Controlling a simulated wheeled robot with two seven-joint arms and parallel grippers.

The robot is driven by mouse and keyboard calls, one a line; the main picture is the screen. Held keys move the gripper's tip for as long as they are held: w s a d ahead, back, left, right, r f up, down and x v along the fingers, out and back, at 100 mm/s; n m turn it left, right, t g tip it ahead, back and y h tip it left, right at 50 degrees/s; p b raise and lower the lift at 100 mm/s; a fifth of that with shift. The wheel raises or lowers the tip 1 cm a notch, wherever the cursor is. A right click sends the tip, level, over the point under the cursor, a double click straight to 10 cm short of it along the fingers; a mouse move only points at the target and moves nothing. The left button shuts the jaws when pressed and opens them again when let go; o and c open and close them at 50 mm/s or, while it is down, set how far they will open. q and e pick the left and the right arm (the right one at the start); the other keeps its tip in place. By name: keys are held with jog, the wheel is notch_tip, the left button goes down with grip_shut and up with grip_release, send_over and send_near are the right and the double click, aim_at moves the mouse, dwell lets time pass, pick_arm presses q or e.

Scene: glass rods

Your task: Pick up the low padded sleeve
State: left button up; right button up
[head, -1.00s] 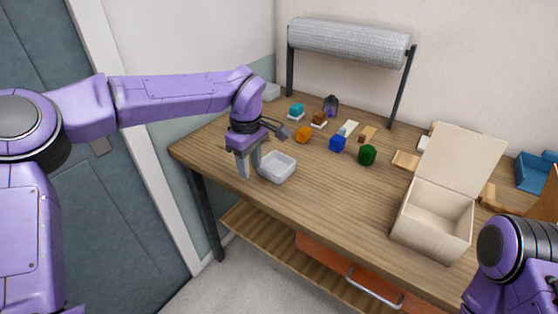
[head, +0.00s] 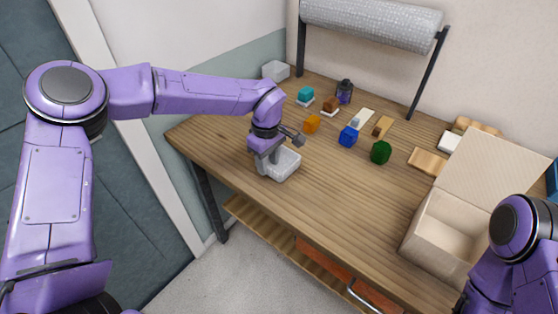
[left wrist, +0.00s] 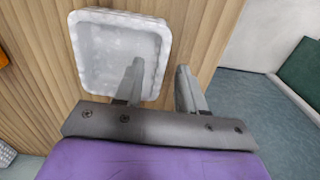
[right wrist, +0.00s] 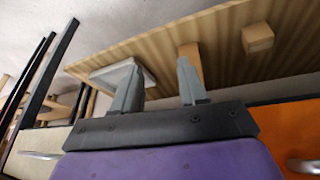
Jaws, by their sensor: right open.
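The low padded sleeve (head: 287,163) is a pale, shallow, open-topped tray with a quilted surface, on the near left part of the table. It also shows in the left wrist view (left wrist: 103,42). My left gripper (left wrist: 160,64) is open at the sleeve, and it shows in the head view (head: 268,165). In the left wrist view one finger overlaps the sleeve's inside and the other is beyond its right wall. Whether they touch it I cannot tell. My right gripper (right wrist: 158,75) is open, with nothing seen between its fingers.
Orange (head: 312,123), blue (head: 348,137) and green (head: 381,152) pieces stand behind and right of the sleeve. An open cardboard box (head: 440,232) is at the right. A bubble-wrap roll (head: 370,25) hangs at the back. The table's front middle is clear.

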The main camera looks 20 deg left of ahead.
pick_arm(q)
notch_tip(320, 180, down, 2)
jog(key=shift+f, duration=0.1)
grip_shut()
